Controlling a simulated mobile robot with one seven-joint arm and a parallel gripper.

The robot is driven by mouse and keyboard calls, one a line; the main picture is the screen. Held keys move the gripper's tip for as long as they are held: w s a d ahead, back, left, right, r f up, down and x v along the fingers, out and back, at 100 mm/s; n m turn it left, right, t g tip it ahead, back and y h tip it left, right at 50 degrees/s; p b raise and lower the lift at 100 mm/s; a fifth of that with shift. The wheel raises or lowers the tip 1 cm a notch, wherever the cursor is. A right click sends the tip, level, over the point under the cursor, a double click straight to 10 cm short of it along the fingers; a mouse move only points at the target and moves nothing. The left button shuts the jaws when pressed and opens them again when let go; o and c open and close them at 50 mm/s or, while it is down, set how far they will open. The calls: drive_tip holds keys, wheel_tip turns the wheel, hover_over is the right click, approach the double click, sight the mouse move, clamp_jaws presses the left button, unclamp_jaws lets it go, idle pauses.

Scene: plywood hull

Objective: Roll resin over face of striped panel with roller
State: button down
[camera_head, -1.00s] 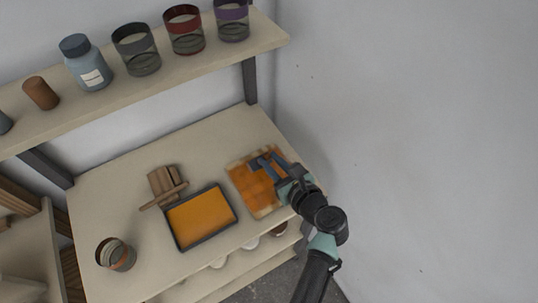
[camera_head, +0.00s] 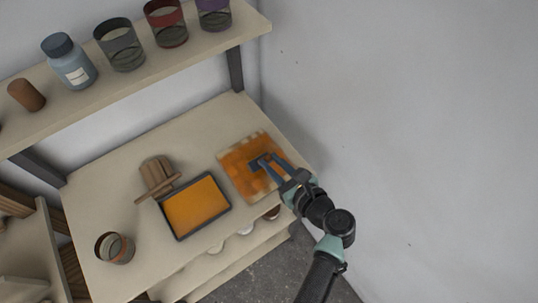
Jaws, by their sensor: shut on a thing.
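The panel (camera_head: 239,163) lies flat on the bench, right of the tray. Orange resin covers much of its face, with paler patches along its upper edge. My gripper (camera_head: 278,171) is over the panel's right part, shut on the blue roller (camera_head: 257,164). The roller's head is over the middle of the panel and seems to rest on it; I cannot tell for sure that it touches. The dark-rimmed tray (camera_head: 231,207) holds orange resin (camera_head: 196,206). My gripper and arm hide part of the panel's right edge.
A bundle of wooden pieces (camera_head: 156,173) lies behind the tray. An open can (camera_head: 114,248) stands at the bench's left front. A shelf (camera_head: 140,82) above holds several jars and a blue bottle (camera_head: 69,62). A bare wall (camera_head: 400,120) closes the right side.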

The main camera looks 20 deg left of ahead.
drive_tip(key=shift+s+d+p, duration=0.85)
drive_tip(key=shift+s+d, duration=1.2)
drive_tip(key=shift+d, duration=0.5)
drive_tip(key=shift+w+a+b, duration=0.3)
drive_tip(key=shift+w+a, duration=1.2)
drive_tip(key=shift+a, duration=0.45)
drive_tip(key=shift+w+a+b, duration=0.3)
drive_tip(key=shift+w+a, duration=1.25)
drive_tip(key=shift+a, duration=0.35)
drive_tip(key=shift+w+a+b, duration=0.3)
drive_tip(key=shift+w+a, duration=1.2)
drive_tip(key=shift+a, duration=0.45)
drive_tip(key=shift+s+d+p, duration=0.55)
drive_tip(key=shift+s+d, duration=0.3)
drive_tip(key=shift+d, duration=0.3)
drive_tip(key=shift+s+d+p, duration=0.55)
drive_tip(key=shift+s+d, duration=0.3)
drive_tip(key=shift+d, duration=0.25)
drive_tip(key=s+d+p, duration=0.2)
drive_tip(key=s+d, duration=0.3)
drive_tip(key=d, duration=0.2)
drive_tip(key=shift+s, duration=0.35)
